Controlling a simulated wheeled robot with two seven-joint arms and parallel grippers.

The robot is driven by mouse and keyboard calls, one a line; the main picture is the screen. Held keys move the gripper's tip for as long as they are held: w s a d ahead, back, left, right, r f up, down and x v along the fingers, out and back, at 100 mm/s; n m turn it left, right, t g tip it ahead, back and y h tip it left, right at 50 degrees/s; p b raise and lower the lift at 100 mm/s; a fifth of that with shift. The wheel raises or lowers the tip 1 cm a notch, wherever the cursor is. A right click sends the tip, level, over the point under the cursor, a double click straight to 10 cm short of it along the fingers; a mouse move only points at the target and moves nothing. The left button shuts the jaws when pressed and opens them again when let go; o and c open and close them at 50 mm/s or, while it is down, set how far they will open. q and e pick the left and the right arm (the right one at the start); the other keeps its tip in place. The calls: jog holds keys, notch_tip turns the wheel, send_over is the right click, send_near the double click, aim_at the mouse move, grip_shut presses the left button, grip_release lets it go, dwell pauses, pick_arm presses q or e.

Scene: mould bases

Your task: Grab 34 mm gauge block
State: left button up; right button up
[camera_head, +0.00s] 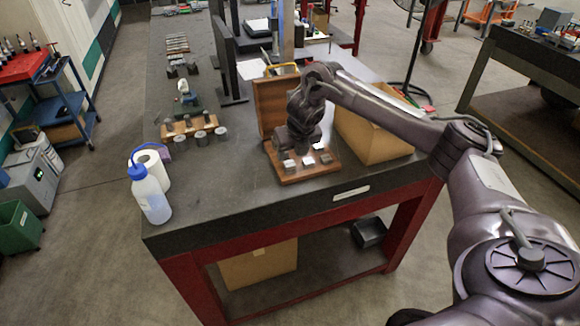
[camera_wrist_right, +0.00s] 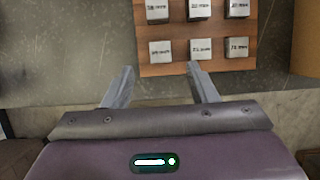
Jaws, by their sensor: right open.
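The gauge blocks are small silver-grey blocks with dark printed labels, in two rows on a wooden board (camera_wrist_right: 186,27). In the right wrist view a lower-left block (camera_wrist_right: 160,51), a lower-middle block (camera_wrist_right: 200,49) and a lower-right block (camera_wrist_right: 237,47) are nearest me. The labels are too blurred to tell surely which block is 34 mm. In the head view the board (camera_head: 290,179) lies near the table's front edge, partly hidden by my right arm. My right gripper (camera_wrist_right: 160,85) is open and empty, its fingertips short of the near row. My left gripper is not in view.
A cardboard box (camera_head: 376,137) stands right of the board, and an upright brown wooden panel (camera_head: 270,104) behind it. A white squeeze bottle (camera_head: 150,196) and paper roll (camera_head: 152,166) stand at the left table edge. Bare tabletop (camera_head: 225,190) lies between.

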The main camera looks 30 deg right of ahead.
aim_at(290, 163)
jog(key=p+x, duration=0.2)
jog(key=x, duration=0.3)
jog(key=shift+f+p, duration=0.35)
jog(key=shift+f, duration=0.05)
jog(key=shift+w+d+f, duration=0.1)
jog(key=shift+w+f, duration=0.2)
jog(key=shift+f, duration=0.15)
grip_shut()
